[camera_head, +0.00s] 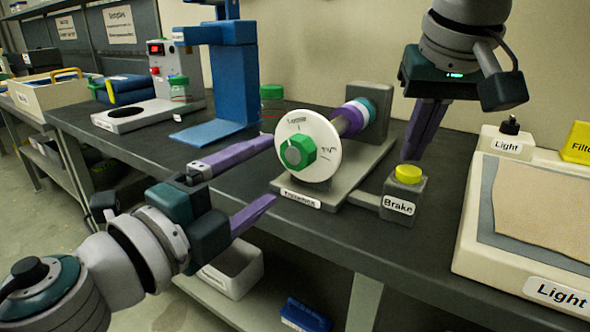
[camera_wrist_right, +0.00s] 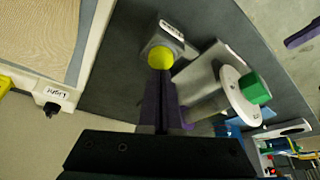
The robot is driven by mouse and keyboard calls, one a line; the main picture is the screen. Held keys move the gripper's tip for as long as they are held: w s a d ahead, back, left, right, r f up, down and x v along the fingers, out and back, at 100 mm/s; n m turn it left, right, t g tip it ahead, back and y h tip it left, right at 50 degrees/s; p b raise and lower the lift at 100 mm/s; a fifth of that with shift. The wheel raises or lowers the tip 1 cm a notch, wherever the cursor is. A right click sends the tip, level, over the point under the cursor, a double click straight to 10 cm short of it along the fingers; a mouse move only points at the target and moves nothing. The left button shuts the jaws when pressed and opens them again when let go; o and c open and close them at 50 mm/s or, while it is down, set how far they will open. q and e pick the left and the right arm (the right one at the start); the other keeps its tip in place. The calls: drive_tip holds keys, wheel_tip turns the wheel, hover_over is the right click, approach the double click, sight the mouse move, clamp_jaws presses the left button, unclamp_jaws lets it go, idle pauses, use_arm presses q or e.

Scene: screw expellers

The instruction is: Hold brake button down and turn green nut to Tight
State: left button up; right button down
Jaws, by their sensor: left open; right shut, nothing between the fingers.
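The green nut (camera_head: 298,151) sits at the centre of a white dial (camera_head: 318,133) on the grey screw expeller (camera_head: 342,185). The yellow brake button (camera_head: 408,173) tops a grey box labelled Brake (camera_head: 403,200). My left gripper (camera_head: 268,172) is open, its purple fingers spread to the left of the nut and apart from it. My right gripper (camera_head: 424,130) is shut and empty, pointing down above and slightly right of the button in the head view. In the right wrist view the button (camera_wrist_right: 161,58) lies just beyond the shut fingertips (camera_wrist_right: 161,74); whether they touch is unclear.
A light box (camera_head: 480,222) with a tan sheet stands on the right of the bench (camera_head: 330,228). A blue stand (camera_head: 232,75) and green-lidded jars (camera_head: 271,92) are behind on the left. A white bin (camera_head: 233,268) sits on the lower shelf.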

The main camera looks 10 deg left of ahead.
sight(293, 155)
drive_tip(key=shift+f, duration=0.9)
idle(0.3)
use_arm(q)
drive_tip(key=shift+x, duration=2.35)
drive_tip(key=shift+x, duration=1.5)
drive_tip(key=shift+s, duration=0.1)
